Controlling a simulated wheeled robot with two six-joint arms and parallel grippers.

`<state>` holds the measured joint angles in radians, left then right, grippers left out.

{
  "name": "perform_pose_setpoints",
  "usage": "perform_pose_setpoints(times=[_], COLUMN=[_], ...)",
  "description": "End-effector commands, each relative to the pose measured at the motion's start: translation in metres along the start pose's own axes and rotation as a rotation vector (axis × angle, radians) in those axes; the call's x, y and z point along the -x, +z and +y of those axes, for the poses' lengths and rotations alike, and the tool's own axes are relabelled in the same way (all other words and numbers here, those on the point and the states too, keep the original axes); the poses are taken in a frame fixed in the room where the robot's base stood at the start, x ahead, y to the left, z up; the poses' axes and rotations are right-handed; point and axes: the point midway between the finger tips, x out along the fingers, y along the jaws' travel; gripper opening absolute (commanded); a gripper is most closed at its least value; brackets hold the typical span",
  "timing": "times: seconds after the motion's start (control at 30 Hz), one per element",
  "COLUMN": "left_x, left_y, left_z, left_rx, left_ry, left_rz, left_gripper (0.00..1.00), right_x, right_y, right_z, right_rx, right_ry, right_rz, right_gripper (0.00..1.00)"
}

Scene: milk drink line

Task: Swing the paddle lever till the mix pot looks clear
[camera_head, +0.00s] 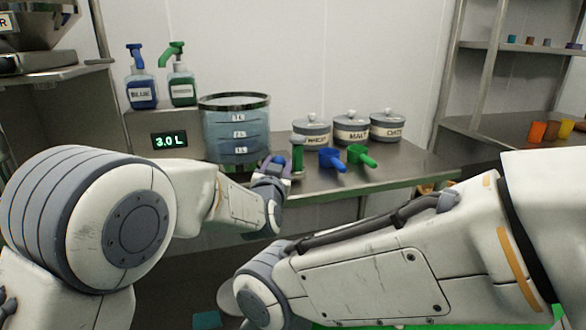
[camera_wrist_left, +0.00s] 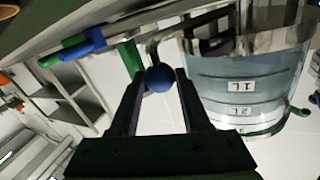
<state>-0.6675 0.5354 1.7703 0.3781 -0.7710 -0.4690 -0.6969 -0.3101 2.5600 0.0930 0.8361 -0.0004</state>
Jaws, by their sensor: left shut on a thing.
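The mix pot (camera_head: 236,128) is a clear, dark-rimmed vessel with litre marks on the steel bench. Its contents look pale grey-blue and see-through, with no streaks I can make out; it also shows in the left wrist view (camera_wrist_left: 245,95). The paddle lever ends in a blue ball knob (camera_wrist_left: 159,78) on a bent metal rod, low at the pot's front right. My left gripper (camera_head: 277,164) is shut on this knob, one finger on each side. The paddle inside the pot cannot be made out. My right arm crosses the lower right; its gripper is out of view.
Three lidded jars (camera_head: 351,129) stand right of the pot. Green and blue (camera_head: 331,158) scoops lie before them, close to my left gripper. Shelves with coloured cups (camera_head: 538,131) stand at right.

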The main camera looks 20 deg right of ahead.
Motion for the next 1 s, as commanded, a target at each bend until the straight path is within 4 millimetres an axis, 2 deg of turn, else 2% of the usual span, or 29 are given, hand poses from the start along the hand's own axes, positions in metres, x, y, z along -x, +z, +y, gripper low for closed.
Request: perform_pose_setpoints(times=[0.43,0.47,0.5,0.53,0.87,1.0], left_x=[0.0,0.0,0.0,0.0,0.001,0.013], left_y=[-0.002,-0.002,-0.002,-0.002,-0.001,-0.001], left_z=[-0.004,-0.004,-0.004,-0.003,-0.001,-0.001], left_rx=[-0.001,-0.001,-0.001,-0.001,-0.001,-0.001], left_ry=[-0.004,-0.004,-0.004,-0.003,0.001,0.001], left_rz=[0.004,0.004,0.004,0.004,0.001,0.002], left_gripper=[0.0,0.54,0.69,0.76,0.76,0.76], right_x=[0.0,0.0,0.0,0.0,0.0,0.0], right_y=[0.0,0.0,0.0,0.0,0.0,0.0], right_z=[0.0,0.0,0.0,0.0,0.0,0.0], right_rx=[0.0,0.0,0.0,0.0,0.0,0.0], right_ry=[0.0,0.0,0.0,0.0,0.0,0.0], right_rz=[0.0,0.0,0.0,0.0,0.0,0.0], right_gripper=[0.76,0.76,0.76,0.76,0.76,0.76])
